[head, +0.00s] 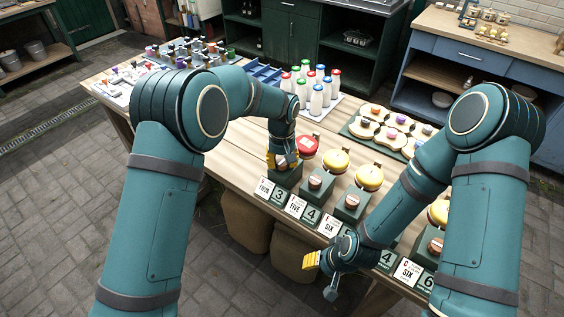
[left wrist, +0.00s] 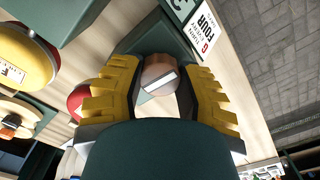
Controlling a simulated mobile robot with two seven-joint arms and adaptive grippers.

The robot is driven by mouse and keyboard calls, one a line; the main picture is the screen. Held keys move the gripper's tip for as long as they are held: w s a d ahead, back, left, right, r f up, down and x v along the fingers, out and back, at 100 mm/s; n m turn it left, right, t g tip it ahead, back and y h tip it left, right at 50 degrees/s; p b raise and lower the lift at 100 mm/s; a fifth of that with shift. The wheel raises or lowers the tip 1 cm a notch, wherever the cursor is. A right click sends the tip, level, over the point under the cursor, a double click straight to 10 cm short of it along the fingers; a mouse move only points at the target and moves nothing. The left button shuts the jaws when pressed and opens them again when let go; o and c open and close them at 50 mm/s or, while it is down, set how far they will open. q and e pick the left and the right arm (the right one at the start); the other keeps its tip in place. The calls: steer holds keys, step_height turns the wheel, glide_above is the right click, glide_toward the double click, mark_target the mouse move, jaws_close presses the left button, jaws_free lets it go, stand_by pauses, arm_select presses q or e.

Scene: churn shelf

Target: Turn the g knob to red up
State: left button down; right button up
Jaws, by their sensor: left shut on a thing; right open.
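The g knob (left wrist: 159,76) is a round copper-brown knob with a pale bar across its face. It sits on a dark green block (left wrist: 152,38) beside a white card reading FOUR with a red G (left wrist: 206,32). My left gripper (head: 284,163) has its yellow fingers on both sides of this knob, shut on it. In the left wrist view the same gripper (left wrist: 162,92) frames the knob. A red dome (head: 305,147) is behind the block. My right gripper (head: 318,262) is open and empty in front of the table edge.
More knobs on green blocks, such as one (head: 316,182), stand in a row to the right, with yellow domes (head: 335,160) behind and number cards in front. Bottles with coloured caps (head: 316,103) and a tray of rounds (head: 380,135) stand farther back.

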mark_target(282, 162)
arm_select(q)
steer(key=shift+n, duration=0.5)
steer(key=c, duration=0.5)
jaws_free()
step_height(282, 162, up, 12)
steer(key=shift+f, duration=0.1)
stand_by(0.6)
